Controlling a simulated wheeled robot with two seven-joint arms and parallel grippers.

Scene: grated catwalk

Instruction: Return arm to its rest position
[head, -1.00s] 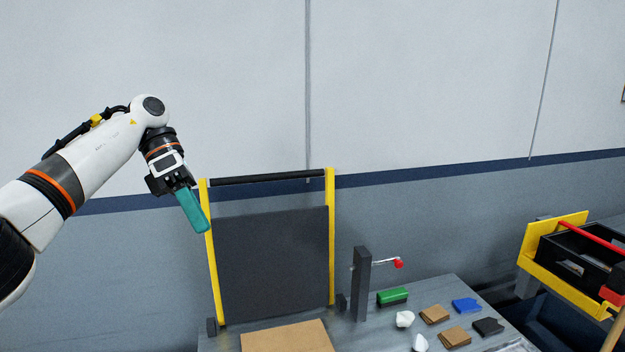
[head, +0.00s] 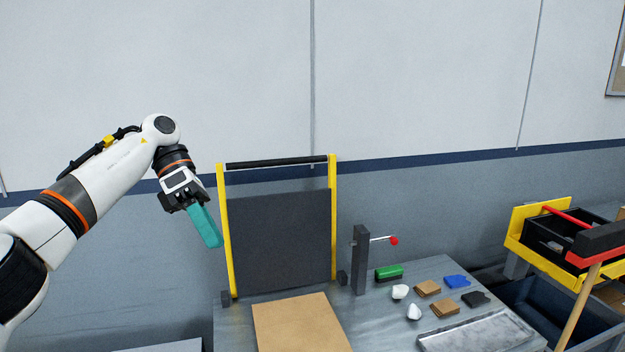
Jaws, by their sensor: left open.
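My left arm comes in from the left edge, white with orange and black bands. Its wrist bends down, and my left gripper (head: 205,226) hangs in the air, teal fingers pointing down and to the right. It is open. No separate object shows in the gripper. My right arm and gripper are not in view.
The grey bench (head: 385,330) holds a brown board (head: 300,322), a dark post (head: 360,262) with a red-tipped lever, a green block (head: 388,272) and several small pieces. A yellow rack (head: 515,240) with a black bin stands at right.

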